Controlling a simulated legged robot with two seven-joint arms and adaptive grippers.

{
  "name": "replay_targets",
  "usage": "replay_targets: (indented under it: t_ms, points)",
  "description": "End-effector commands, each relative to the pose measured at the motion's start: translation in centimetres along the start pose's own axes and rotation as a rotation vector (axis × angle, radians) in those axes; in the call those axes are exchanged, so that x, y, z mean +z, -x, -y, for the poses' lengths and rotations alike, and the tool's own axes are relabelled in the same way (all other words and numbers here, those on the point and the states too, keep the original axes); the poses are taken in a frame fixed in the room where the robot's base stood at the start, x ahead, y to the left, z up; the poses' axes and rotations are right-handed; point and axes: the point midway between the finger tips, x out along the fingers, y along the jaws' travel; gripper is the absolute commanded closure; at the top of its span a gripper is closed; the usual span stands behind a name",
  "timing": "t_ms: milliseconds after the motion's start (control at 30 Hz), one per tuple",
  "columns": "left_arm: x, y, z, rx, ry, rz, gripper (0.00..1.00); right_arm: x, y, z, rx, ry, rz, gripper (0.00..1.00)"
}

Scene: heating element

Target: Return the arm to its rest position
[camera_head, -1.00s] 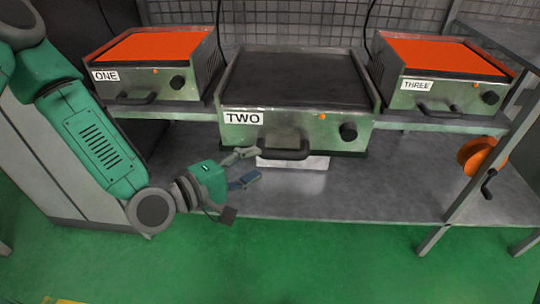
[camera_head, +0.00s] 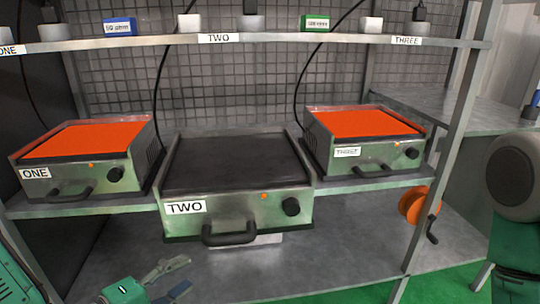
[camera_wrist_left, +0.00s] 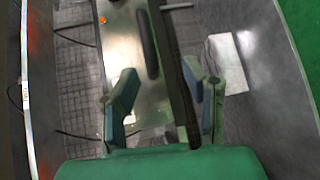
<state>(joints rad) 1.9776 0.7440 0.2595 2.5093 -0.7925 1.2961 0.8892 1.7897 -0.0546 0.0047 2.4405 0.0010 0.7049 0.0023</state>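My left gripper (camera_head: 180,277) is at the bottom of the head view, below and left of heater TWO's handle (camera_head: 230,236). Its fingers are apart and nothing is between them. In the left wrist view the gripper (camera_wrist_left: 166,100) also shows open, with heater TWO's metal front (camera_wrist_left: 125,50) beyond the fingers. Most of my left arm is outside the head view. A green and grey link of my arm shows at the right edge. My right gripper is not in view.
Heaters ONE (camera_head: 80,140) and THREE (camera_head: 362,122) have orange tops. Heater TWO (camera_head: 235,165) has a dark top. A shelf (camera_head: 280,40) with labels and small boxes runs above. An orange wheel (camera_head: 412,206) hangs on the right post. The lower shelf (camera_head: 330,262) has clear room.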

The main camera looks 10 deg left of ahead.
Motion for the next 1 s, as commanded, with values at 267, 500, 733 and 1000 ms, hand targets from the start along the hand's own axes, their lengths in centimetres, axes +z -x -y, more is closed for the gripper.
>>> replay_targets:
  t_ms: [267, 500, 733, 1000]
  points:
    - [3.1, 3.7, 15.5, -0.606, -0.466, 0.208, 0.61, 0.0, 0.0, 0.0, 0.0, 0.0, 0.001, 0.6]
    - [2.3, 12.1, 24.6, -1.081, -0.876, 0.501, 0.61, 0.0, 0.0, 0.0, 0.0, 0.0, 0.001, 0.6]
    - [1.3, 15.7, 26.6, -1.252, -1.019, 0.638, 0.61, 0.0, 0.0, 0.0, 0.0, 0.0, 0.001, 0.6]
    - [1.3, 15.8, 26.6, -1.258, -1.023, 0.643, 0.61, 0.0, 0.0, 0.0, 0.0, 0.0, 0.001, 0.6]
